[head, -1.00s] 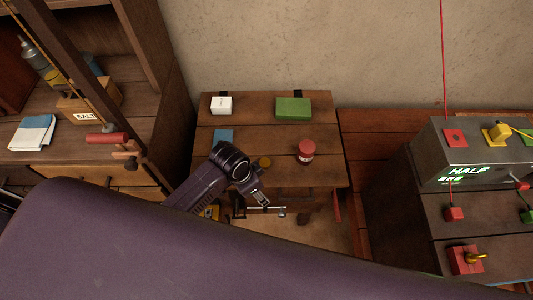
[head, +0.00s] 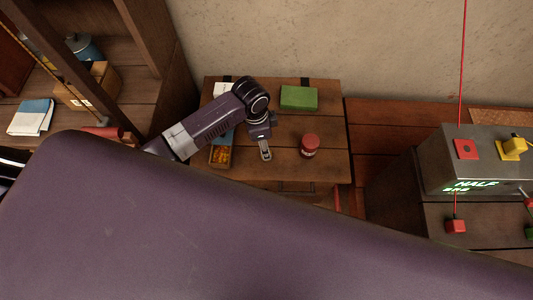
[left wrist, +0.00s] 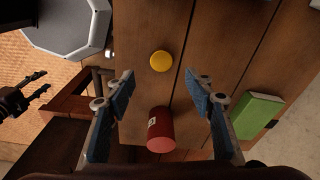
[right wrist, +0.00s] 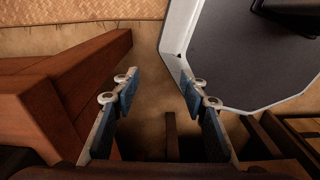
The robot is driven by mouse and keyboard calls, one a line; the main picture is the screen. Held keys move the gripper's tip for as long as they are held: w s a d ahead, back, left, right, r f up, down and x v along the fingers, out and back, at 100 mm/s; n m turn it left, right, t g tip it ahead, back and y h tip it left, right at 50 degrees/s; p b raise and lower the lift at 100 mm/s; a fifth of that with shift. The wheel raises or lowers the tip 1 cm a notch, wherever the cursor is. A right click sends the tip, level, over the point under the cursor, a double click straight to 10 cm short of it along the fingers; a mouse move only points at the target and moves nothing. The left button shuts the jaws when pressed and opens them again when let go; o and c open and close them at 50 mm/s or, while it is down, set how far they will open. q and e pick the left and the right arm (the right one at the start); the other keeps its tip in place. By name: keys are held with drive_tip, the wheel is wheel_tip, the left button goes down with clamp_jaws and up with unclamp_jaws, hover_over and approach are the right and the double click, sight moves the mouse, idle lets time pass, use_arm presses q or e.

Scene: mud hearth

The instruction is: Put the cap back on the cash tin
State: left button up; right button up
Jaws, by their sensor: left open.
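The red tin with a small pale label (head: 310,146) stands on the wooden table. It also shows in the left wrist view (left wrist: 160,130), low between the fingers and apart from them. A round yellow cap (left wrist: 161,61) lies on the table apart from the tin; in the head view my left gripper hides it. My left gripper (head: 266,155) points down over the table, left of the tin, open and empty (left wrist: 163,85). My right gripper (right wrist: 158,84) is open and empty, away from the table, and out of the head view.
A green box (head: 299,97) and a partly hidden white box (head: 222,89) stand at the table's back. An open tray with orange contents (head: 220,156) is at its left. A grey machine (head: 470,160) stands right, shelves (head: 100,80) left.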

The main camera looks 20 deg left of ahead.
use_arm(q)
drive_tip(key=shift+w+d+f, duration=0.1)
drive_tip(key=shift+f, duration=0.85)
wheel_tip(320, 180, down, 4)
drive_tip(key=shift+r+p, duration=0.1)
drive_tip(key=shift+p, duration=0.2)
drive_tip(key=shift+w+f, duration=0.15)
drive_tip(key=shift+f, duration=0.6)
use_arm(e)
drive_tip(key=shift+w+a+r, duration=0.15)
drive_tip(key=shift+w+r, duration=0.2)
drive_tip(key=shift+w, duration=0.35)
use_arm(q)
drive_tip(key=c, duration=0.8)
